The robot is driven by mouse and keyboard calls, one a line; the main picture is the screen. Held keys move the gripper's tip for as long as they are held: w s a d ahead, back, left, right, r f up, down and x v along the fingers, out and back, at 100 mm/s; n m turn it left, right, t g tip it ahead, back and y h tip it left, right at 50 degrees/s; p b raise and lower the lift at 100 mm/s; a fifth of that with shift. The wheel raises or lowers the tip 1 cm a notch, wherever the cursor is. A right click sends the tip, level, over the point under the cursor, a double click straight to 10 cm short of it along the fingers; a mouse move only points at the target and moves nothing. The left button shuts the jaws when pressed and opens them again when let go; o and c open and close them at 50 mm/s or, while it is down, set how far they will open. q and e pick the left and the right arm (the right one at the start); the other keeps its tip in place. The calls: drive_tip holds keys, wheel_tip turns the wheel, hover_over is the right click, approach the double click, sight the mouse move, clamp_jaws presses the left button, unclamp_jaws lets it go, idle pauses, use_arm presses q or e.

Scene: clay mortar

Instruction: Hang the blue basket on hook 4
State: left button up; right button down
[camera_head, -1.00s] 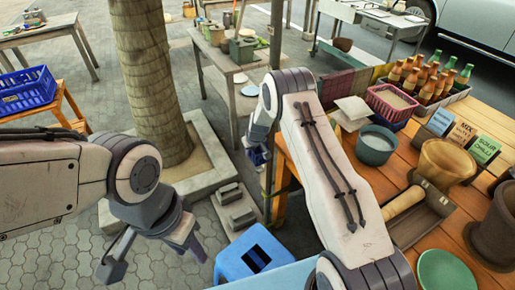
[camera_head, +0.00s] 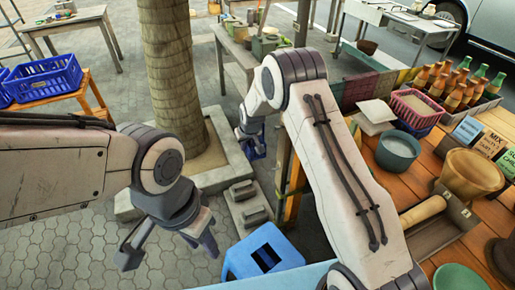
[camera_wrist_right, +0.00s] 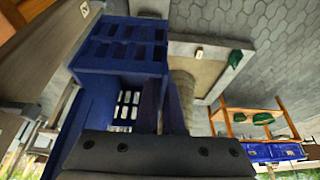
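A blue basket with slotted walls (camera_wrist_right: 120,52) fills the upper left of the right wrist view, tilted, right at my right gripper's fingers (camera_wrist_right: 163,105). The fingers appear closed on its wall. My left gripper (camera_head: 168,250) is open and empty above the paving. No hook or hook number is recognisable in either view.
Other blue crates (camera_head: 45,77) sit on a wooden stand at the far left. A tree trunk (camera_head: 172,80) and concrete blocks (camera_head: 246,200) stand in the middle. A blue stool (camera_head: 262,252) is in front. A wooden table (camera_head: 374,178) at the right carries bowls, bottles and signs.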

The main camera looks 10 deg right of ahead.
drive_tip(key=s+a+r, duration=0.1)
drive_tip(key=a+r, duration=0.3)
drive_tip(key=a, duration=0.1)
idle(0.4)
drive_tip(key=shift+a, duration=0.1)
idle(0.3)
drive_tip(key=s+a+b, duration=0.2)
drive_tip(key=a, duration=0.7)
drive_tip(key=shift+a+b, duration=0.35)
idle(0.6)
idle(0.4)
